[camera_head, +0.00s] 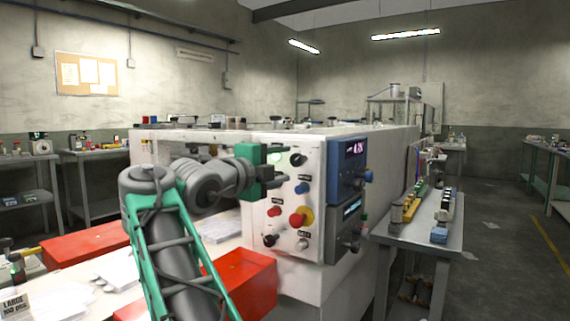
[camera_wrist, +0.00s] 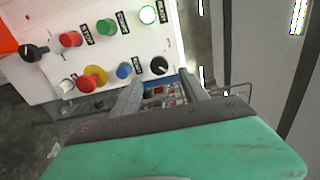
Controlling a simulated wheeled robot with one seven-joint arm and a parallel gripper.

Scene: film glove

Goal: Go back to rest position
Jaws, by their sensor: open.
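My gripper (camera_head: 284,166) is open and empty, held in front of the white control panel (camera_head: 312,225) of the machine. Its two grey fingers also show in the wrist view (camera_wrist: 162,78), apart, with a black knob (camera_wrist: 159,66) seen just beyond their tips. I cannot tell whether they touch the panel. My arm reaches up from the bottom of the head view and bends right toward the panel. In the wrist view a green button (camera_wrist: 149,15) looks lit, beside an unlit green button (camera_wrist: 105,27). A red button with a yellow collar (camera_head: 301,217) sits lower on the panel.
A blue display unit (camera_head: 347,170) is on the panel's right. Red bins (camera_head: 245,278) stand on the bench below my arm. A side table (camera_head: 450,240) with small parts is at right.

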